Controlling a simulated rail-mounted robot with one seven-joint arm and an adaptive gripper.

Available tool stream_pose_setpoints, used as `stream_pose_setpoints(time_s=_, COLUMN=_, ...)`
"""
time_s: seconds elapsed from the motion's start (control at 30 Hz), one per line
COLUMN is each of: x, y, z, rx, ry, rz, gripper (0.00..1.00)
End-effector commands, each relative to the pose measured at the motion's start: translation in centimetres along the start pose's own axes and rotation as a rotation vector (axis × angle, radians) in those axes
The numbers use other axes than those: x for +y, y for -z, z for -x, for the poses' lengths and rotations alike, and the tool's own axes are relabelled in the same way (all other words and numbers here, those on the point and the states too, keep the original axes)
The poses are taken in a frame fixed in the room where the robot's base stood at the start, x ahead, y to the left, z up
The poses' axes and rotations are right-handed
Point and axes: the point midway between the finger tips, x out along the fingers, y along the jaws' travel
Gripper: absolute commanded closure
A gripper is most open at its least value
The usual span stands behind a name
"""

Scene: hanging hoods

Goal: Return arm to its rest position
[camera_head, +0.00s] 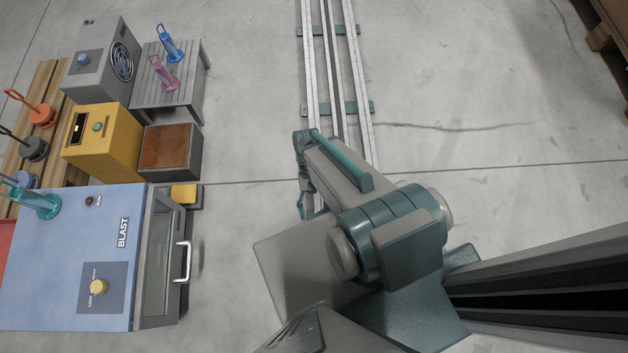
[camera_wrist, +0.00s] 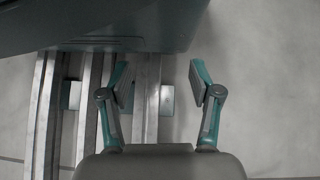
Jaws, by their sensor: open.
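My gripper (camera_wrist: 160,84) is open and empty in the wrist view, its two fingers spread above the floor rails. In the head view my arm is folded close over my base, beside the rails. The gripper end shows only in part at the arm's left side, and its fingertips are hard to make out there. Nothing is held, and the gripper is well apart from the machines on the left.
A blue blast cabinet (camera_head: 60,250), a yellow box machine (camera_head: 103,143), a grey fan unit (camera_head: 92,68) and a grey slatted table (camera_head: 190,92) stand at left. The floor rails (camera_head: 335,60) run up the middle. A wooden pallet (camera_head: 603,35) is at top right.

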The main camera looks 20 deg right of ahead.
Motion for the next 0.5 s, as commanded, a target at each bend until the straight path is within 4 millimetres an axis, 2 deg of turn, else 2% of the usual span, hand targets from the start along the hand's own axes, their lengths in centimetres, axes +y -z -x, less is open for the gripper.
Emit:
stream_pose_setpoints(time_s=0.37, x=0.0, y=0.1, z=0.0, rx=0.001, ry=-0.001, rz=0.002, gripper=0.36)
stream_pose_setpoints(time_s=0.5, x=0.1, y=1.3, z=0.1, rx=0.055, ry=-0.005, rz=0.033, gripper=0.36)
